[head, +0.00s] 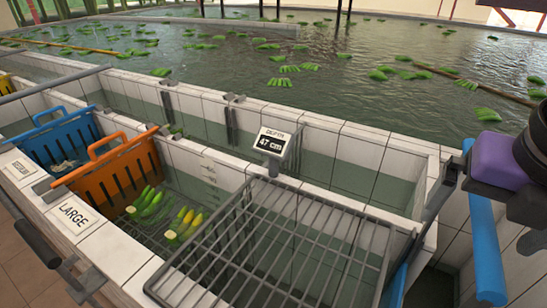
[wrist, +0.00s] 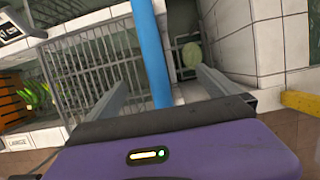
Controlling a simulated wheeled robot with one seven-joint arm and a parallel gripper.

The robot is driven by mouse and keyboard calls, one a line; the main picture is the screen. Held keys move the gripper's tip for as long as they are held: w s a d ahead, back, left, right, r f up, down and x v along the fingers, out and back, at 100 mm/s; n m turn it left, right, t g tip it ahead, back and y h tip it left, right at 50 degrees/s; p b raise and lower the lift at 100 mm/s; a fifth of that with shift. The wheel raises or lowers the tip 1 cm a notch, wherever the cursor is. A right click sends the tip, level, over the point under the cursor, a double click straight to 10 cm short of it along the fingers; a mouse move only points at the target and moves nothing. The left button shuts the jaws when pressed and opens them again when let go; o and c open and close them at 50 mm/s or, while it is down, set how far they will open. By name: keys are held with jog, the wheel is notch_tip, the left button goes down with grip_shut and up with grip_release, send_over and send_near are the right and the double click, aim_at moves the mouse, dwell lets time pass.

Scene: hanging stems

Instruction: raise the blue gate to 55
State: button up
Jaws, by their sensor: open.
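A blue upright bar (head: 485,235), which looks like part of the blue gate, stands at the right of the head view beside the tiled channel. In the wrist view the blue bar (wrist: 150,50) runs down between my two fingers. My gripper (wrist: 170,72) is open, with a grey finger on each side of the bar and no clear contact. In the head view my purple gripper body is at the right edge, close to the bar's upper part. A small display (head: 271,142) on the channel wall reads 47 cm. The gate's lower part is hidden.
A grey wire rack (head: 215,240) lies over the front channel. Green and yellow bananas (head: 185,225) sit beside the rack. Tiled walls surround the bar.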

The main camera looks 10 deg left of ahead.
jog(key=shift+r, duration=0.1)
jog(key=p+v, duration=1)
jog(key=v, duration=0.1)
jog(key=shift+s, duration=0.1)
dwell(0.6)
